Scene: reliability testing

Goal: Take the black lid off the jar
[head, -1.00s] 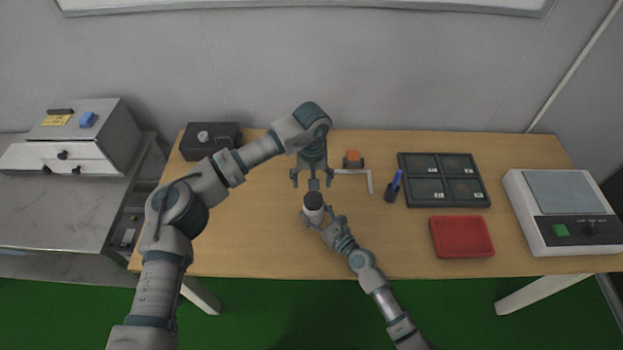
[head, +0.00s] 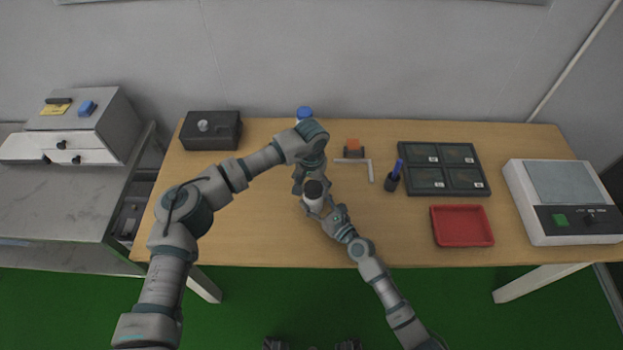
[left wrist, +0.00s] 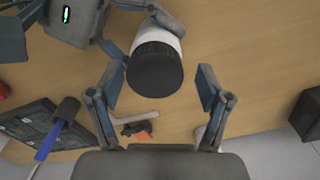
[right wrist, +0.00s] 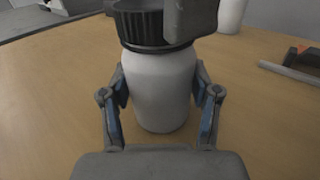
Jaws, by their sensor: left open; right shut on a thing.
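The white jar (head: 313,203) with its black ribbed lid (head: 314,187) stands near the middle of the wooden table. My right gripper (right wrist: 160,90) is shut around the jar's white body (right wrist: 160,72), below the lid. My left gripper (left wrist: 160,88) is open, with its fingers at either side of the lid (left wrist: 155,70) and visible gaps between them and it. In the right wrist view, a left gripper finger covers part of the lid (right wrist: 138,24). The lid sits on the jar.
A blue-capped bottle (head: 305,113) stands behind my left wrist. An orange block in a holder (head: 353,150), an L-shaped bar (head: 368,166) and a pen cup (head: 392,182) lie to the right. Further right are a dark divided tray (head: 444,168), a red tray (head: 462,225) and a scale (head: 565,200).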

